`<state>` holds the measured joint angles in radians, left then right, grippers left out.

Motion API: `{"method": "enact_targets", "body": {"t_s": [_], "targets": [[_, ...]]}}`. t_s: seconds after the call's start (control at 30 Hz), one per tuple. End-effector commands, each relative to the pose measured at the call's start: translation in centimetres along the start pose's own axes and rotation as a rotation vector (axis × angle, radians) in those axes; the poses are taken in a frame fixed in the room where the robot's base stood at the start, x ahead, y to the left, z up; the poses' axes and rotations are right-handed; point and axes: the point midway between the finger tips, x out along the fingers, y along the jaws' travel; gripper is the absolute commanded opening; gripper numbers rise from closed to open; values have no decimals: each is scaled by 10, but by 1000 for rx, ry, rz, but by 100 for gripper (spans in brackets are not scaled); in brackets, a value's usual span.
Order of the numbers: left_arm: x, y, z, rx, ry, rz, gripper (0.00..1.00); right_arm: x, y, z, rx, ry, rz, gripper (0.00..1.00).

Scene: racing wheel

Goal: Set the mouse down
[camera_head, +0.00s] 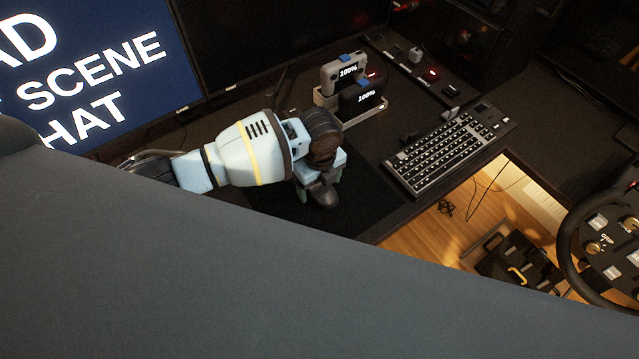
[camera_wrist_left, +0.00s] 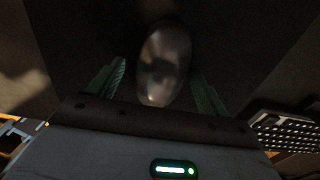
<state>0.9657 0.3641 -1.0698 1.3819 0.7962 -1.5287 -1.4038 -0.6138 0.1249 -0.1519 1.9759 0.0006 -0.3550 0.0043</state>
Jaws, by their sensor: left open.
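The dark, rounded mouse (camera_wrist_left: 164,66) shows in the left wrist view, on a dark surface between the two green fingers of my left gripper (camera_wrist_left: 160,88). The fingers stand apart, with a gap on each side of the mouse. In the head view my left gripper (camera_head: 324,196) points down over the dark desk mat (camera_head: 285,215), and part of the dark mouse (camera_head: 322,192) shows beside its fingers. My right gripper is not in view.
A black keyboard (camera_head: 448,152) lies to the right on the desk. A dock with two battery-like units (camera_head: 350,92) reading 100% stands behind my gripper. Monitors (camera_head: 90,65) stand at the back left. A steering wheel (camera_head: 600,250) is at the right, beyond the desk edge.

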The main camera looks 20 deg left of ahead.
Motion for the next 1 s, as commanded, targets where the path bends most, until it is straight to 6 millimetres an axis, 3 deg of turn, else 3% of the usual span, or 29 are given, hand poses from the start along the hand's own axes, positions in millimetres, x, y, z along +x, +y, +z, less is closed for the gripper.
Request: {"method": "enact_targets", "body": {"t_s": [0.5,0.7,1.0], "targets": [[-97,-1,1,1,-4,-6,78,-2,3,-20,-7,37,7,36],[-115,-1,1,0,-1,-3,78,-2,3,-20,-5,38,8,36],[-118,0,0,0,-1,-1,78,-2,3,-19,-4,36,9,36]]}}
